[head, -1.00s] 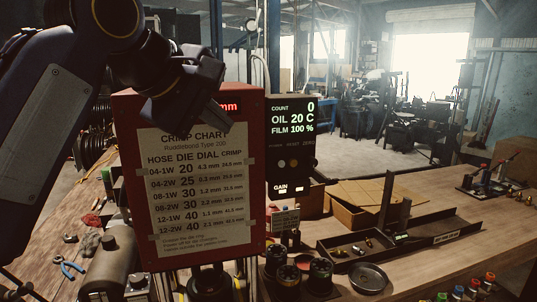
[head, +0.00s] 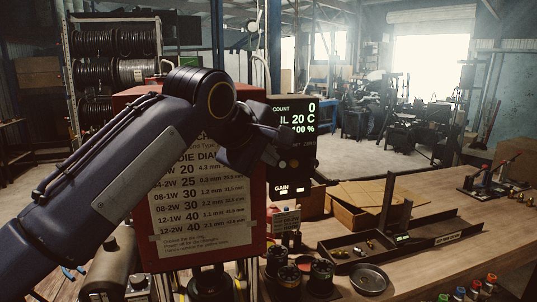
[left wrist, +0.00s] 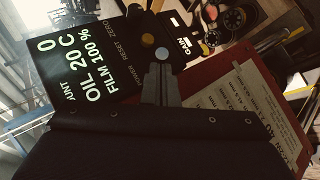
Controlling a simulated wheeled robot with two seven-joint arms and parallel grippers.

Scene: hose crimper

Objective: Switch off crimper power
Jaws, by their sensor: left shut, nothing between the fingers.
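The crimper's control box (head: 305,178) is black, with a lit readout of count 0, oil 20 C and film 100 %. In the left wrist view the box (left wrist: 100,110) shows a row of round buttons beside the labels POWER, RESET and ZERO. My left gripper (head: 272,156) is shut and empty, in front of the box's left side. Its fingertips (left wrist: 160,66) appear close to the blue-grey button; contact cannot be told. My right gripper is not in view.
The red crimper housing (head: 258,225) with its crimp chart (head: 195,215) stands left of the box, partly behind my left arm. Dies (head: 320,272), a round dish (head: 369,279) and a dark tray (head: 440,238) lie on the wooden bench.

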